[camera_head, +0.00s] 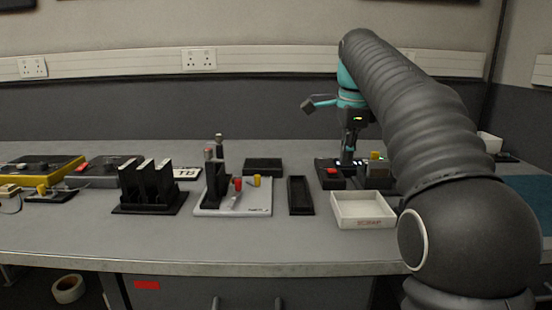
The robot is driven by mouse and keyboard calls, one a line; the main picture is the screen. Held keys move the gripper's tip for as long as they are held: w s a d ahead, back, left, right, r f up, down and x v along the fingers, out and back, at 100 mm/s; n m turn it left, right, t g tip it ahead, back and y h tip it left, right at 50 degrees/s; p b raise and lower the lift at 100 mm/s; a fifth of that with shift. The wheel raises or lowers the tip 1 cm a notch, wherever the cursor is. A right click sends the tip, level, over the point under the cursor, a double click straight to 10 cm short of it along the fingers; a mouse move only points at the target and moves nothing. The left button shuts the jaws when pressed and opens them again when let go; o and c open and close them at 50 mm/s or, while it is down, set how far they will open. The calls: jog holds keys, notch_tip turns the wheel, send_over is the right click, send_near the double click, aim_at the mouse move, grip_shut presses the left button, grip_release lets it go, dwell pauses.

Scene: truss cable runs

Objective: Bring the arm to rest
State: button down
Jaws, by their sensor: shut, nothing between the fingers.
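My arm comes in from the right, sheathed in dark ribbed covering, and reaches over the bench. It ends in a teal wrist with a dark gripper below it. My gripper (347,161) points down, is shut and holds nothing that I can see. Its tips are just above or at a dark block with a red button (332,172) and a small block with a yellow knob (375,156); I cannot tell whether they touch.
A white scrap tray (361,222) stands in front of my gripper. To its left are a narrow black tray (300,208), a light board (262,208) with red and yellow pegs, and a black slotted rack (150,209). The bench's front strip is clear.

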jog(key=s+f+n, duration=0.2)
jog(key=s+n, duration=0.1)
jog(key=s, duration=0.3)
jog(key=s+f+n+t, duration=0.1)
jog(key=s+f+n, duration=0.1)
jog(key=s, duration=0.4)
jog(key=s+f+n+t, duration=0.1)
jog(key=s+f+n, duration=0.2)
jog(key=s+n, duration=0.2)
jog(key=shift+s+f, duration=0.1)
jog(key=shift+s, duration=0.3)
jog(key=s+f+n+t, duration=0.1)
jog(key=s+f+n, duration=0.7)
jog(key=s+f, duration=0.5)
jog(key=shift+f+t, duration=0.4)
jog(key=shift+f, duration=0.3)
